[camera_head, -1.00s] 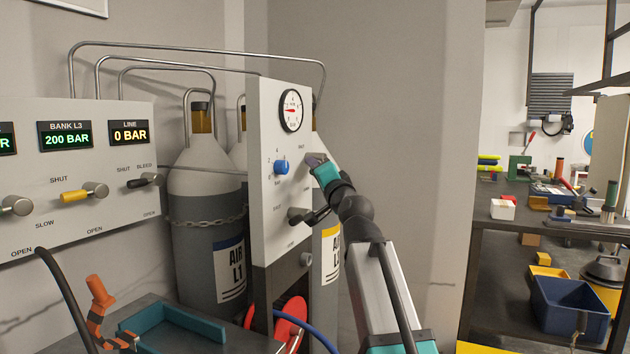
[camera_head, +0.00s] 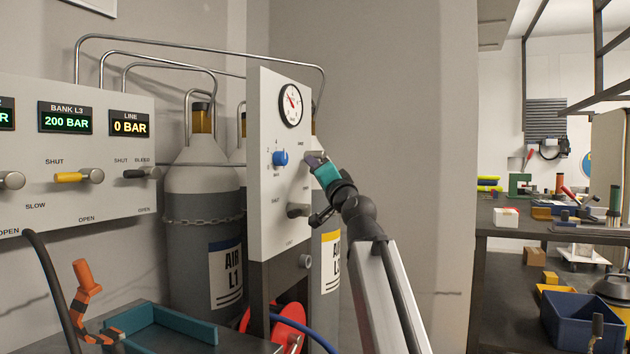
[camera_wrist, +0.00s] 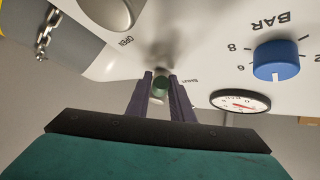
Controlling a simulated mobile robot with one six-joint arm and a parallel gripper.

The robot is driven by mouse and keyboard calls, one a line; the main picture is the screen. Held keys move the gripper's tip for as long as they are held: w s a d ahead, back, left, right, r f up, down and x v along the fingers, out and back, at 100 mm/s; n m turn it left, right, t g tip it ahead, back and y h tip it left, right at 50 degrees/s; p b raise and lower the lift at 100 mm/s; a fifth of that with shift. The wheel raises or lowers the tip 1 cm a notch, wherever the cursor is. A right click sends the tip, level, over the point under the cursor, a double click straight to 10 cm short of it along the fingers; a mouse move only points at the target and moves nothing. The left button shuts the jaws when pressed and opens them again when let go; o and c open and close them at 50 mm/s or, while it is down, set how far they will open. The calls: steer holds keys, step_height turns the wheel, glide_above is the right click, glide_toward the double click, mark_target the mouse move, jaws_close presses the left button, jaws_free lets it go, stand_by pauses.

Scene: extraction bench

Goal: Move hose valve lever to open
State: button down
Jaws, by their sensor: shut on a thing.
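The upright white panel (camera_head: 262,220) stands in front of the gas bottles and carries a round gauge (camera_head: 290,104), a blue knob (camera_head: 280,158) and two grey valve hubs at its right edge. My gripper (camera_head: 312,161) is at the upper hub. In the wrist view, the dark fingers (camera_wrist: 162,92) are shut around a small round green-ended piece (camera_wrist: 161,85). The lower grey hub (camera_head: 298,210) is below; it shows also in the wrist view (camera_wrist: 106,10) near an OPEN label. I cannot tell which valve is the hose valve; the gripped piece is mostly hidden.
A second panel at left (camera_head: 75,150) has displays and levers. Air bottles (camera_head: 203,240) stand chained behind the upright panel. A teal tray (camera_head: 165,325) is at lower left, and a red reel (camera_head: 291,325) with a blue hose is below. A cluttered bench (camera_head: 560,228) stands at right.

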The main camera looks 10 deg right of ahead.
steer(key=shift+w+d+f+n+t+y+b, duration=0.15)
steer(key=shift+n+t+y+b, duration=0.35)
steer(key=shift+b, duration=1.95)
steer(key=shift+w+d+f+n+t+y+b, duration=0.25)
steer(key=shift+n+b, duration=0.55)
steer(key=shift+b, duration=1.65)
steer(key=n+y+b, duration=0.1)
steer(key=b, duration=0.1)
steer(key=n+y+b, duration=0.1)
steer(key=b, duration=0.2)
steer(key=shift+w+d+n, duration=0.15)
steer(key=shift+w+n, duration=0.05)
steer(key=shift+n, duration=0.2)
steer(key=shift+w+d+f+n+y+b, duration=0.1)
steer(key=shift+w+n+y+b, duration=0.1)
steer(key=shift+n+y+b, duration=0.55)
steer(key=shift+w+d+f+n+g+y, duration=0.15)
steer(key=shift+w+n+g+y, duration=0.2)
steer(key=shift+n+y, duration=1.05)
steer(key=shift+w+d+r+n+g+y, duration=0.15)
steer(key=shift+n+g+y, duration=0.35)
steer(key=shift+n+y, duration=0.9)
steer(key=shift+w+d+f+n+g+y, duration=0.15)
steer(key=shift+n+g+y, duration=0.25)
steer(key=shift+n+y, duration=1)
steer(key=shift+n+g, duration=0.4)
steer(key=shift+n, duration=0.55)
steer(key=c, duration=1.6)
jaws_free()
steer(key=shift+o, duration=0.2)
